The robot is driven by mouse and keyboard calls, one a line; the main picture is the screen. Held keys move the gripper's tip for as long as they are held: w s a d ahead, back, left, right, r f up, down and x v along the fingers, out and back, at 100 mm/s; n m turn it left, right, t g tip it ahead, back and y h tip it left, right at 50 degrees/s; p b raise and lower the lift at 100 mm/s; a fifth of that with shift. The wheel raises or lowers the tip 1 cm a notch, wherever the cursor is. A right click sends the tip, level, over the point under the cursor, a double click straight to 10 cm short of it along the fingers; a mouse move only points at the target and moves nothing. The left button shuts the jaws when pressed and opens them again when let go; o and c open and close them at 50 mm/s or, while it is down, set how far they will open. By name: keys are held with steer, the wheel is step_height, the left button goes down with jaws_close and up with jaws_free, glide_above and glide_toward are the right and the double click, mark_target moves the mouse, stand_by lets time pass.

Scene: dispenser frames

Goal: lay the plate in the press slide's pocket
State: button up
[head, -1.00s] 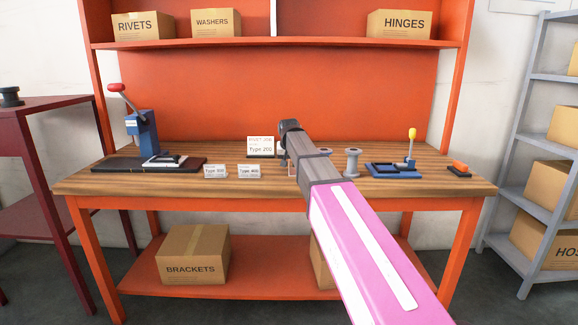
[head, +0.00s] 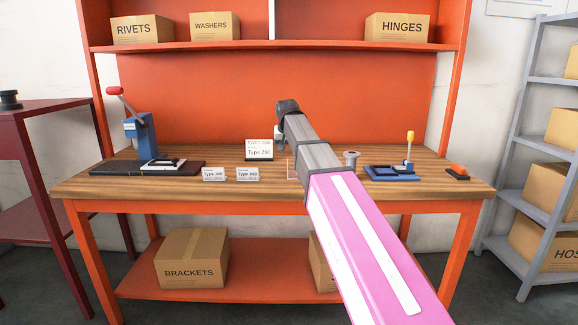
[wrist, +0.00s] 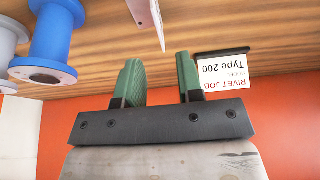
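The press (head: 145,132) stands at the left of the bench, blue with a red-knobbed lever. Its slide (head: 163,164), pale with a dark part on top, lies on a dark base; I cannot make out the pocket. A thin pale, pinkish upright piece (head: 291,169) beside my arm may be the plate. A thin pale edge (wrist: 158,22) also shows beyond my fingers in the wrist view, but I cannot tell for sure what it is. My gripper (wrist: 160,82) has green fingers standing apart with nothing between them. In the head view my arm hides the fingers.
A job card (head: 259,149) reads Type 200; two smaller labels (head: 214,174) (head: 248,174) stand in front. A grey spool (head: 352,157), a blue fixture (head: 391,172) with a yellow knob and an orange-topped block (head: 457,173) are at right. A blue spool (wrist: 52,40) is near my fingers.

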steer(key=x, duration=0.9)
steer(key=shift+w, duration=0.25)
steer(key=shift+w+f, duration=0.2)
steer(key=shift+f, duration=0.35)
steer(key=shift+f, duration=0.3)
jaws_close()
